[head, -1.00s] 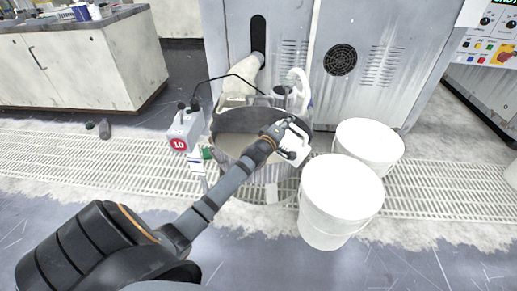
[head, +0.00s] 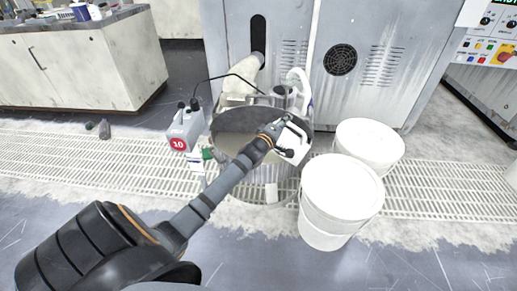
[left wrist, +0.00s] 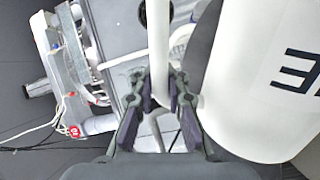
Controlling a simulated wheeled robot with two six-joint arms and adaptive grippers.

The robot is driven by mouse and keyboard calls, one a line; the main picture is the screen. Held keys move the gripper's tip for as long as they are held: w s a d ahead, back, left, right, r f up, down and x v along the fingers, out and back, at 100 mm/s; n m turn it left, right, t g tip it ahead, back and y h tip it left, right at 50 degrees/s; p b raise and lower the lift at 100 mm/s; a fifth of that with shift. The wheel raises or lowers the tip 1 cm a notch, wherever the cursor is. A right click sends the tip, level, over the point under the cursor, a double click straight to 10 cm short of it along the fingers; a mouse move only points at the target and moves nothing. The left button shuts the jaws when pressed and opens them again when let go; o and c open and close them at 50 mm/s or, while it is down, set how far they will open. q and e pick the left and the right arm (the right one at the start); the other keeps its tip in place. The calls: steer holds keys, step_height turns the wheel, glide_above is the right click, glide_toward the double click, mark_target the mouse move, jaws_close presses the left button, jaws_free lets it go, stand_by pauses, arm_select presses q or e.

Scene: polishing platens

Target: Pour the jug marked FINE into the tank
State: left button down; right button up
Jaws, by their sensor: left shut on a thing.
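The tank (head: 236,120) is a wide round open vessel in front of the grey cabinet, holding a pale grey liquid. The white jug (head: 299,139) is over the right part of the tank opening in the head view, mostly hidden by my gripper. In the left wrist view the jug (left wrist: 258,70) fills the right side and shows dark letters, of which only an E and part of another can be read. My left gripper (left wrist: 161,100) is shut on the jug's handle (left wrist: 159,55). My right gripper is not in view.
Two white buckets (head: 342,188) (head: 369,146) stand close to the right of the tank. A grey box with a red 10 label (head: 184,132) is at the tank's left. A hose (head: 243,90) and fittings rise behind the tank. Open floor lies in front.

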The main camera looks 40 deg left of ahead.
arm_select(q)
steer(key=shift+s+a+f+n+b, duration=0.15)
steer(key=shift+a+n+b, duration=0.5)
steer(key=shift+a, duration=0.95)
stand_by(0.3)
